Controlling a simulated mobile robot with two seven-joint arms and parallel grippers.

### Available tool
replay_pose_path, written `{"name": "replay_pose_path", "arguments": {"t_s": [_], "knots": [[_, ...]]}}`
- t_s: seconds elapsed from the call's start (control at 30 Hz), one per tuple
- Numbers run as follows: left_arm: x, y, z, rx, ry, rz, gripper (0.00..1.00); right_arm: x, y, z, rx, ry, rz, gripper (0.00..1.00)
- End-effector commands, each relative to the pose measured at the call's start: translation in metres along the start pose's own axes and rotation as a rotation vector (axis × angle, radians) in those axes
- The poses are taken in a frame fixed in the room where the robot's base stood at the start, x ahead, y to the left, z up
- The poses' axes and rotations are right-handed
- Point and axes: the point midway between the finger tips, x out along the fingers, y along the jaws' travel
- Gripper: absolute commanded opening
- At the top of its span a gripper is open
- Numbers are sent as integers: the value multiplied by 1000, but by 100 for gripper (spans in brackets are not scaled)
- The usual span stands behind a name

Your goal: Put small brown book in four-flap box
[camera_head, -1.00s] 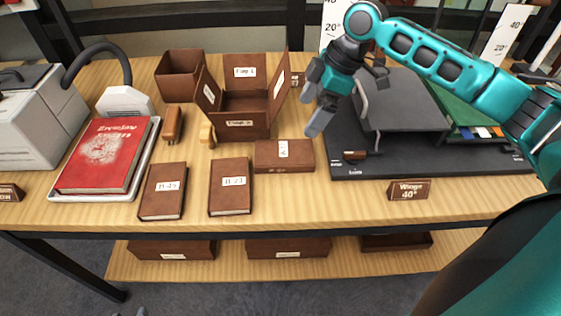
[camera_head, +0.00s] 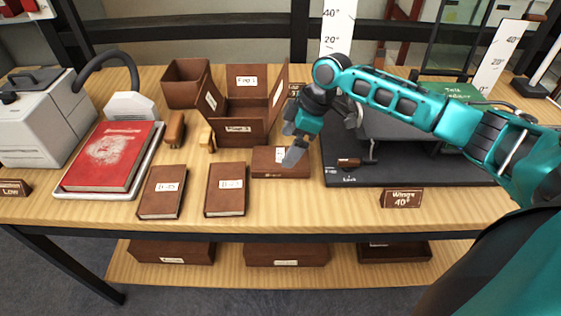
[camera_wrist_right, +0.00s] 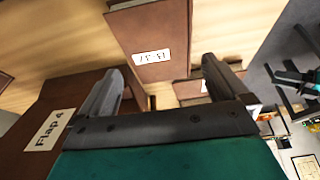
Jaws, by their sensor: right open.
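The four-flap box (camera_head: 239,131) stands open in the middle of the table, its brown flaps raised and labelled. In the right wrist view, a labelled brown book (camera_wrist_right: 152,38) lies beyond the open fingers, and the flap marked Flap 4 (camera_wrist_right: 40,132) is beside the left finger. Two more small brown books (camera_head: 162,205) (camera_head: 226,203) lie at the front. My left gripper is not in view.
A red book (camera_head: 106,160) lies on a pale tray at the left, beside a grey machine (camera_head: 35,125). A brown open bin (camera_head: 186,88) stands behind. A dark board (camera_head: 400,176) and a Wings 40° sign (camera_head: 402,199) are at the right. The front edge is mostly clear.

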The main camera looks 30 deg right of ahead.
Motion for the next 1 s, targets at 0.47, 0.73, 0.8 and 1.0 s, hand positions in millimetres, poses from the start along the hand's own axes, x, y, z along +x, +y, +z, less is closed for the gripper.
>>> {"name": "replay_pose_path", "arguments": {"t_s": [0.47,0.73,0.8,1.0], "knots": [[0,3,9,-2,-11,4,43,49,1,2,-1,0,0,100],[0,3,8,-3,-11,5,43,48,1,2,-1,0,0,88],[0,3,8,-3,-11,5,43,48,1,2,-1,0,-1,81],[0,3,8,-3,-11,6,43,48,1,2,-1,0,0,62]]}}
